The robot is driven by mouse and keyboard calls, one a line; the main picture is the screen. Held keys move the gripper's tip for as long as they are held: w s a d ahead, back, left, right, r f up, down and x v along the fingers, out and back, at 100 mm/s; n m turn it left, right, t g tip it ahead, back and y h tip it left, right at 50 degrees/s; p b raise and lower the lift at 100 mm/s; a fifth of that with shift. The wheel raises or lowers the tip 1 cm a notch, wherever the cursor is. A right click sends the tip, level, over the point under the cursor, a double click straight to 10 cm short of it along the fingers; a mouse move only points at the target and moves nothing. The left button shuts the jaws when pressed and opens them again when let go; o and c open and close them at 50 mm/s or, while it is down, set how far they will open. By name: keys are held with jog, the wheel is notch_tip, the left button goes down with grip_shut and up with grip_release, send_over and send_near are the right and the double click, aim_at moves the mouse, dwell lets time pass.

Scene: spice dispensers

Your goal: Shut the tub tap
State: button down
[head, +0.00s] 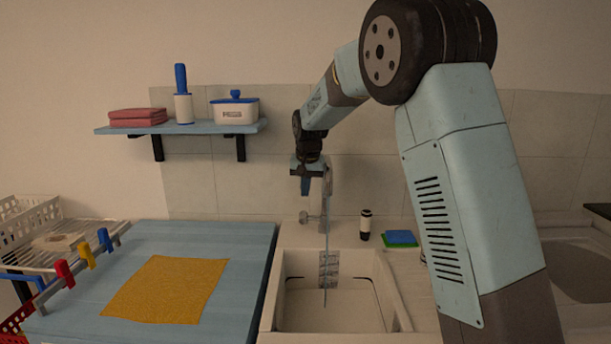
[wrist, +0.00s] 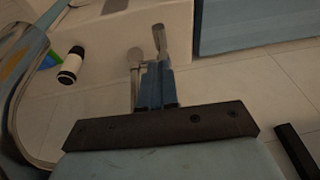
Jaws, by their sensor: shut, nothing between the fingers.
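The tap (head: 328,190) stands behind the tub (head: 291,322), partly hidden by my gripper in the head view. A pale handle with a small knob (head: 308,217) sits low on its left. A thin grey streak, apparently running water (head: 327,245), drops from the tap into the tub. My gripper (head: 305,193) points down just left of the tap, above the knob. In the wrist view my gripper (wrist: 155,68) is shut and empty. A metal lever (wrist: 158,38) and a round knob (wrist: 135,56) show just past its fingertips; contact cannot be told. The curved spout (wrist: 14,85) is at the left.
A dark-and-white bottle (head: 366,225) and a green-blue sponge (head: 400,238) stand right of the tap. A blue board (head: 255,245) with a yellow cloth (head: 165,290) lies left of the tub. A wall shelf (head: 180,128) holds several things.

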aim_at(303, 217)
jog(key=x, duration=0.7)
jog(key=shift+f, duration=0.15)
jog(key=shift+s+f, duration=0.25)
jog(key=shift+f, duration=0.25)
jog(key=shift+s+f, duration=0.2)
jog(key=shift+f, duration=0.3)
